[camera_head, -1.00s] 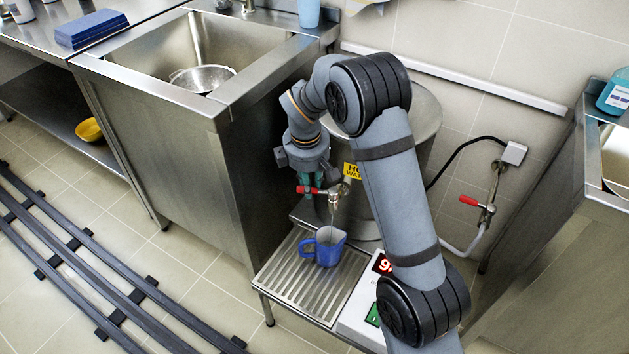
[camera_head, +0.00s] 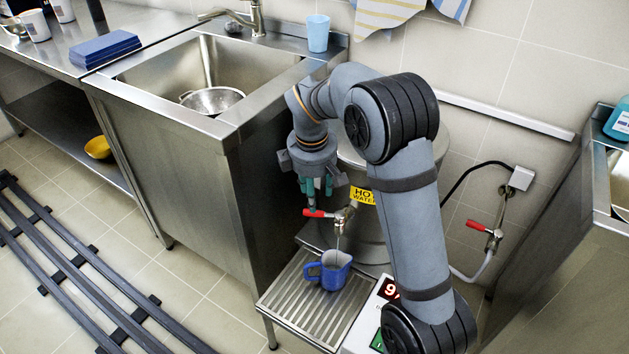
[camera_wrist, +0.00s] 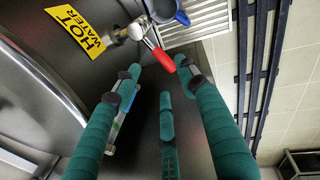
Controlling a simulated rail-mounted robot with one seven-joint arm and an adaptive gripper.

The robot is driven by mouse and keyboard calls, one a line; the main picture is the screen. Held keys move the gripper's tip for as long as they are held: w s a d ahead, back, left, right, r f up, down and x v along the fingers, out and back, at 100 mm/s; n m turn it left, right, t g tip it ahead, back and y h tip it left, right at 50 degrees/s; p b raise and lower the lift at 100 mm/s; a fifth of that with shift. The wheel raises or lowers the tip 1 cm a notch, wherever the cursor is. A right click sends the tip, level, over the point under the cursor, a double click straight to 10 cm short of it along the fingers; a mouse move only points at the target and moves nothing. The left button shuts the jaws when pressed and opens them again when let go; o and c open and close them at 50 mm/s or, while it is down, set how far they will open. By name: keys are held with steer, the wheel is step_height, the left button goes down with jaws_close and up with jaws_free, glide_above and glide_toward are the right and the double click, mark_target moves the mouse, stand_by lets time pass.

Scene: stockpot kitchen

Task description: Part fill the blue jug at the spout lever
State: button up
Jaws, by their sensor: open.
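The blue jug (camera_head: 333,277) stands upright on the slatted drip tray (camera_head: 290,303) under the spout (camera_head: 341,222), handle to the left. It also shows partly at the top of the wrist view (camera_wrist: 166,10). The red spout lever (camera_head: 317,213) points left from the tap; it also shows in the wrist view (camera_wrist: 187,65). A thin pale line hangs from the spout towards the jug, perhaps water. The level inside is too small to tell. My gripper (camera_head: 318,190) is open and empty, its teal fingers just above the lever; they spread in the wrist view (camera_wrist: 160,82).
The steel hot water boiler (camera_head: 362,236) stands behind the tap, partly hidden by my arm. A scale-like unit with a red display (camera_head: 388,290) sits right of the tray. The sink cabinet (camera_head: 190,170) rises close on the left. A second red-handled valve (camera_head: 478,226) is at the right.

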steer(key=shift+s+a+r, duration=0.1)
steer(key=shift+s+r, duration=0.1)
steer(key=shift+r, duration=0.7)
steer(key=shift+s+d+r, duration=0.1)
steer(key=shift+s+r, duration=0.05)
steer(key=shift+r, duration=0.7)
steer(key=shift+s+a+r, duration=0.1)
steer(key=shift+s+r, duration=0.1)
steer(key=shift+r, duration=0.7)
steer(key=shift+c, duration=0.2)
